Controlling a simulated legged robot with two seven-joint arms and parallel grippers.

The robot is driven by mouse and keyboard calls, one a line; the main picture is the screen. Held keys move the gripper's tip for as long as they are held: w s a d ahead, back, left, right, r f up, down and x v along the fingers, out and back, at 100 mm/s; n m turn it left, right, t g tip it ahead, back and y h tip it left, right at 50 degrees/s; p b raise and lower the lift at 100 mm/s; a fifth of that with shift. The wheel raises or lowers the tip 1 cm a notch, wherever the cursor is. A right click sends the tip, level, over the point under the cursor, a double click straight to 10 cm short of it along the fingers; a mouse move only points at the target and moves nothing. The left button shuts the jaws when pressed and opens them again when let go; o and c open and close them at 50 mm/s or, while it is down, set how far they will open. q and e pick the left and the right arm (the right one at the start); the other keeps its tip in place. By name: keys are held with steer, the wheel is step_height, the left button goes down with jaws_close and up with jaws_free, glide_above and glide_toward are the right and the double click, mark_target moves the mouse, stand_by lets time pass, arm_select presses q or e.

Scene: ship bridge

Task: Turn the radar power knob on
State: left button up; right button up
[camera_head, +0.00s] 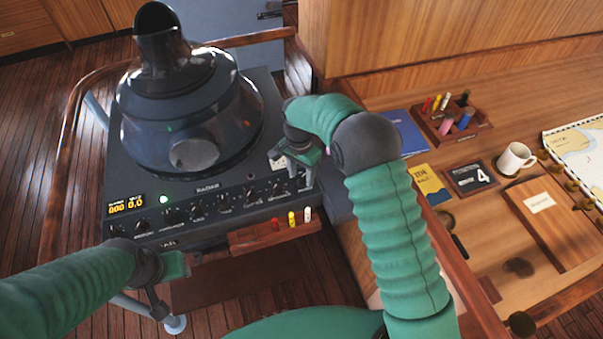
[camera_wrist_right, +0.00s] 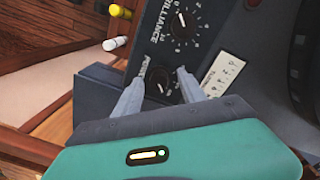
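The radar console (camera_head: 262,92) stands at the left, with a row of black knobs along its front panel. The radar power knob (camera_wrist_right: 159,88) shows in the right wrist view, at the panel's end beside the brilliance knob (camera_wrist_right: 182,20). My right gripper (camera_head: 300,178) is over the right end of the panel. In the right wrist view its two fingers (camera_wrist_right: 160,82) are apart, one on each side of the power knob; I cannot tell whether they touch it. My left gripper (camera_head: 172,283) is low at the front left, below the panel; its fingers are hard to make out.
A wooden ledge with red, yellow and white markers (camera_head: 291,218) runs below the panel. A wooden rail (camera_head: 62,175) curves around the console. The chart table at right holds a mug (camera_head: 514,158), a pen holder (camera_head: 452,119) and a wooden box (camera_head: 548,215).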

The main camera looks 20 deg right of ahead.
steer(key=shift+w+r, duration=0.1)
steer(key=shift+r, duration=0.15)
step_height(320, 180, up, 16)
steer(key=b, duration=0.2)
steer(key=shift+w+a, duration=0.25)
steer(key=shift+w, duration=0.05)
steer(key=shift+r, duration=0.1)
